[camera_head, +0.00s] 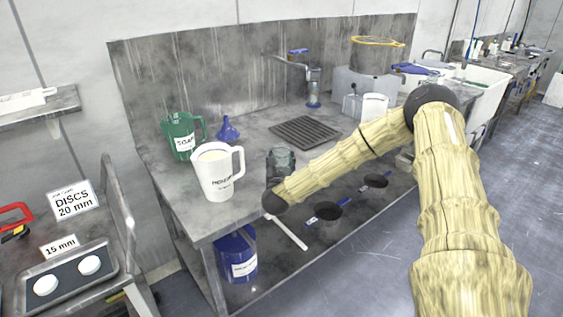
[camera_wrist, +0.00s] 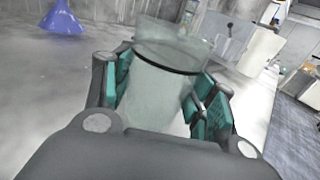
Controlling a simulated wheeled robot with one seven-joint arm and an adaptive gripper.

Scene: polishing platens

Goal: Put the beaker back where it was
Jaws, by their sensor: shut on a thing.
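A clear glass beaker (camera_wrist: 172,60) with a dark band near its rim is between the green-padded fingers of my gripper (camera_wrist: 165,95) in the wrist view. My gripper is shut on it and the beaker looks roughly upright. In the head view the beaker (camera_head: 284,157) shows at the end of my arm, just above or on the bench top; I cannot tell whether its base touches. The gripper (camera_head: 280,175) hides its lower part there.
On the grey bench (camera_head: 160,185), a white pitcher (camera_head: 217,175), a green jug (camera_head: 182,138) and a blue funnel (camera_head: 227,132) stand left of the beaker. A drain grate (camera_head: 305,132) lies behind it. A white container (camera_head: 374,107) stands further right. A blue bucket (camera_head: 237,260) is below.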

